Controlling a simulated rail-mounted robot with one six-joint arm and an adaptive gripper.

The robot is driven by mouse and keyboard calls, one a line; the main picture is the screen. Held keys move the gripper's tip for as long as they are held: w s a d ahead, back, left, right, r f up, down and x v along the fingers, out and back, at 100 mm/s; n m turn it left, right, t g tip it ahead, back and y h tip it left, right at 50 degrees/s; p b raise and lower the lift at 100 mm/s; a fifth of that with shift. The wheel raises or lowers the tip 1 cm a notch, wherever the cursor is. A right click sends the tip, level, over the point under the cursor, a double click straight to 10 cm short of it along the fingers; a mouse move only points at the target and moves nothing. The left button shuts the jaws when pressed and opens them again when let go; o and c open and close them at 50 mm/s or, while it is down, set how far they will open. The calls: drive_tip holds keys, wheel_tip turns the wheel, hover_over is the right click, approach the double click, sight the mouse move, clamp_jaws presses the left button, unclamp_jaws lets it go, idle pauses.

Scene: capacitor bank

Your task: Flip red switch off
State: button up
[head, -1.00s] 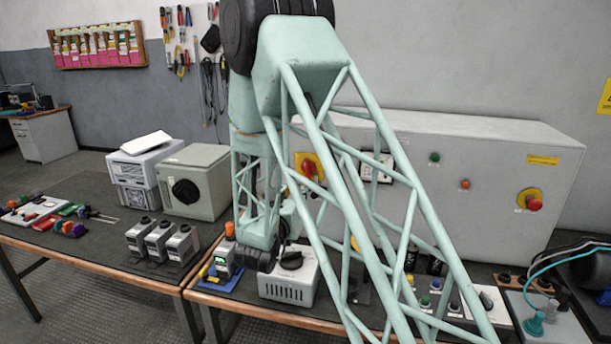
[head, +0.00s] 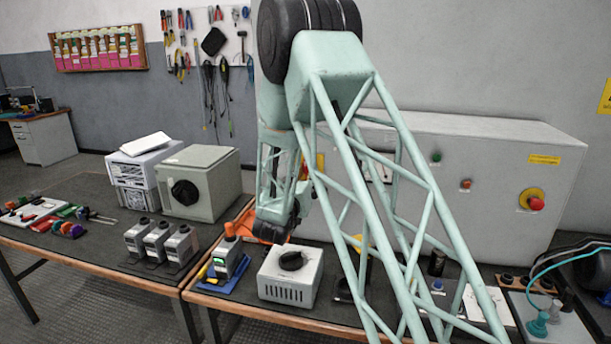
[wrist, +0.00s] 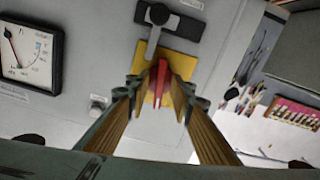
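The red switch (wrist: 160,80) is a red handle on a yellow plate (wrist: 148,56) on the grey cabinet's face. In the wrist view it shows between the two fingers of my gripper (wrist: 162,94). The gripper is open, with a gap visible on each side of the handle. I cannot tell whether either finger touches it. My gripper's fingertips are not clear in the head view.
The cabinet (head: 470,180) also bears a second red knob (head: 536,203), a green button (head: 436,157) and a dial meter (wrist: 28,52). A black block with a grey lever (wrist: 168,20) sits close to the yellow plate. A grey box with a black knob (head: 290,275) stands on the bench below my arm.

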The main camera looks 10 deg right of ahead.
drive_tip(key=shift+c, duration=0.9)
clamp_jaws()
drive_tip(key=shift+n, duration=0.4)
drive_tip(key=n+p, duration=0.2)
drive_tip(key=n, duration=0.1)
drive_tip(key=shift+r+n, duration=0.1)
drive_tip(key=shift+n, duration=0.3)
drive_tip(key=shift+n+p, duration=0.45)
drive_tip(key=shift+n, duration=0.75)
drive_tip(key=shift+o, duration=0.9)
unclamp_jaws()
